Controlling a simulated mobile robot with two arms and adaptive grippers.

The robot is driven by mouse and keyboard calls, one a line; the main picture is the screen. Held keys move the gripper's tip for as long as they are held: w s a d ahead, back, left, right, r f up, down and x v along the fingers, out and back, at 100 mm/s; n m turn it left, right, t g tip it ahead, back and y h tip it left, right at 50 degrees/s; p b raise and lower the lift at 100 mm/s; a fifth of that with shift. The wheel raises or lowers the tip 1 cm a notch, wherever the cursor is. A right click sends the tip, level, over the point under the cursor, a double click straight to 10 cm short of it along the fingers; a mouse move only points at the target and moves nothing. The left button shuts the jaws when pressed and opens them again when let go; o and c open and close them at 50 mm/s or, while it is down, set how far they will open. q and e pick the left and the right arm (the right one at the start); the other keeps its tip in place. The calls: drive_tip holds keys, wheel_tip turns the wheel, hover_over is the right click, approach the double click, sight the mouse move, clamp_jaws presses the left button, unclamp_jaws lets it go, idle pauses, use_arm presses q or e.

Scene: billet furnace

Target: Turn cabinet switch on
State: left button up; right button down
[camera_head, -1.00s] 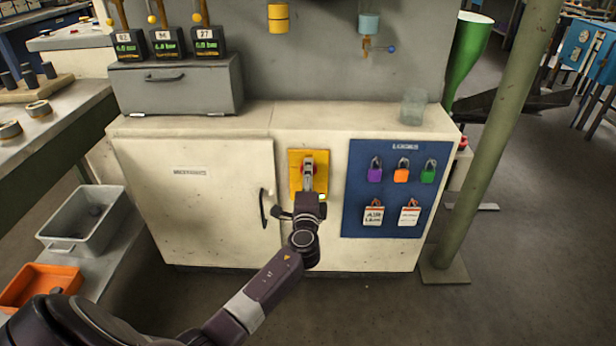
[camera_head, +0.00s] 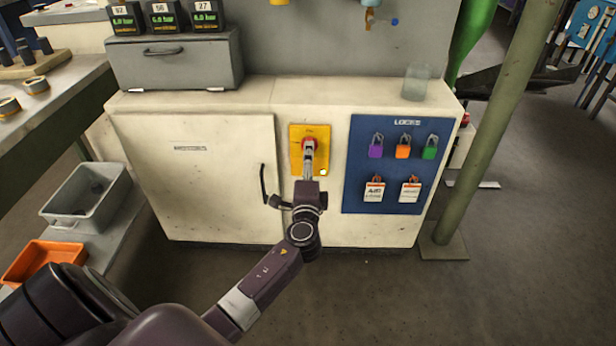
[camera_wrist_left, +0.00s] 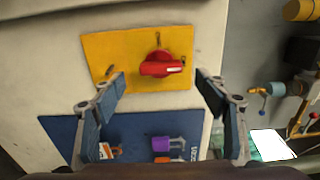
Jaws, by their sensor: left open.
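The cabinet switch (camera_wrist_left: 160,66) is a red rotary knob on a yellow plate (camera_wrist_left: 120,48), set in the front of the cream cabinet (camera_head: 200,200). In the head view the red knob (camera_head: 310,144) shows just beyond my left gripper (camera_head: 309,165), which partly covers the plate. In the left wrist view the two fingers of my left gripper (camera_wrist_left: 160,88) are spread wide, one on each side of the knob, with nothing between them. I cannot tell whether they touch the plate. My right gripper is not in view.
A blue lock board (camera_head: 360,195) with purple, orange and green padlocks and two tags is right of the switch. A black door handle (camera_head: 263,184) is at its left. A green post (camera_head: 490,130) stands at the right. A glass (camera_head: 416,83) stands on the cabinet top.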

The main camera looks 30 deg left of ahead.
use_arm(q)
drive_tip(key=v, duration=0.7)
drive_tip(key=shift+s, duration=0.1)
